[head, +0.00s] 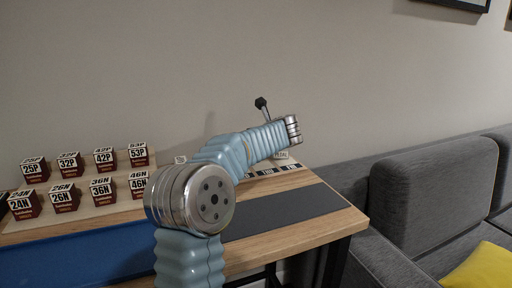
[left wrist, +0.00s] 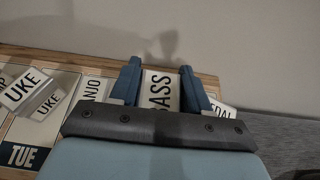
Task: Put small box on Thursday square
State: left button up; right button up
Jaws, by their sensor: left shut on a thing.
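In the left wrist view my left gripper (left wrist: 160,66) is shut on a small white box (left wrist: 158,90) lettered "BASS", which sits between its two blue fingers. In the head view the fingers and this box are hidden behind my arm. A board of day squares (head: 292,180) lies at the back of the table, with dark day labels (head: 268,170) too small to read surely. In the left wrist view a dark "TUE" label (left wrist: 22,155) shows at the lower left. The Thursday square cannot be made out there. My right gripper is out of view.
A white "UKE" box (left wrist: 28,90), a box ending "NJO" (left wrist: 92,88) and a partly hidden "EDAL" box (left wrist: 222,113) stand near the gripper. Several red-and-white string boxes (head: 65,197) stand in rows at left. A dark mat (head: 285,211) lies along the table front, clear at right.

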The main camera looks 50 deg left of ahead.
pick_arm(q)
jog(key=shift+w+a+f, duration=0.1)
jog(key=shift+a+f, duration=0.1)
jog(key=shift+f, duration=0.05)
jog(key=shift+w+a+f, duration=0.1)
jog(key=shift+w+f, duration=0.05)
jog(key=shift+f, duration=0.8)
jog(key=shift+w+a+f, duration=0.1)
jog(key=shift+f, duration=0.85)
jog(key=shift+f+b, duration=0.25)
jog(key=shift+b, duration=0.1)
jog(key=o, duration=0.8)
jog(key=shift+r, duration=0.1)
